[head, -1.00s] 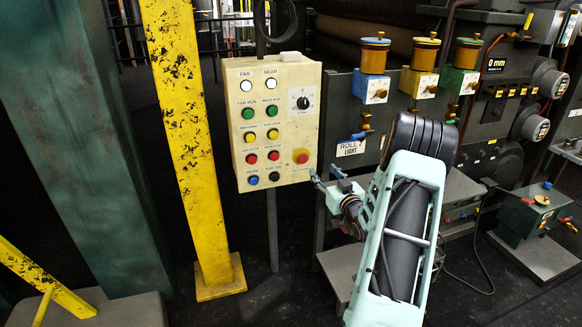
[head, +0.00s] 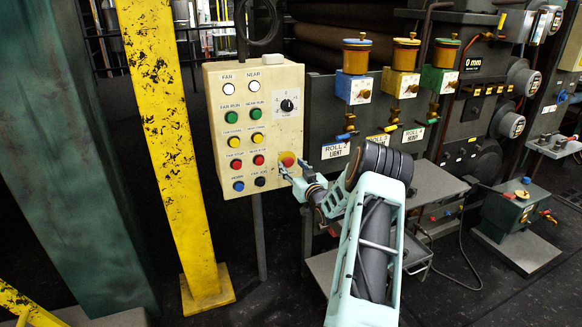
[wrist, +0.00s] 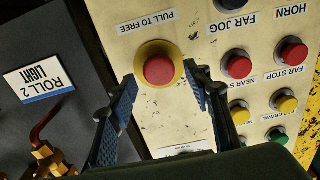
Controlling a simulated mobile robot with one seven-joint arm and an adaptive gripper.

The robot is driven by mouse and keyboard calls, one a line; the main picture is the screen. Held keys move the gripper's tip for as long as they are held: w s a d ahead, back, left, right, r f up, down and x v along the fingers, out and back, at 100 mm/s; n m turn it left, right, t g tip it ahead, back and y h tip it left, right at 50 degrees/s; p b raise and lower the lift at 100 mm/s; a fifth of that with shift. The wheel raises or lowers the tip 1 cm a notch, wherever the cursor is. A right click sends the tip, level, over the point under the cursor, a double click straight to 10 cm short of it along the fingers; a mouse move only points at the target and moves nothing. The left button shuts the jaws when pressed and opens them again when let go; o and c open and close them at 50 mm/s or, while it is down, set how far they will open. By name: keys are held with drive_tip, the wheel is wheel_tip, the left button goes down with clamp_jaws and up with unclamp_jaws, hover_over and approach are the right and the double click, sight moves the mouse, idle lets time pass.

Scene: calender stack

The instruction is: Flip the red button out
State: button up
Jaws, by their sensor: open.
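The red button (wrist: 159,71) is a round red mushroom head on a yellow ring, under a "PULL TO FREE" label in the upside-down wrist view. In the head view the red button (head: 287,158) sits at the lower right of the cream control panel (head: 230,105), partly covered by my gripper. My gripper (wrist: 160,80) is open, its two blue-padded fingers reaching toward the button from either side. The fingertips lie close to the yellow ring's edges. I cannot tell whether they touch it.
Other buttons stand close by: a red one (wrist: 237,64), another red one (wrist: 291,51) and yellow ones (wrist: 285,102). A yellow post (head: 170,150) stands left of the panel.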

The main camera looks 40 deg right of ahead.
drive_tip(key=shift+w+d, duration=0.15)
drive_tip(key=shift+w, duration=0.4)
drive_tip(key=shift+c, duration=0.5)
clamp_jaws()
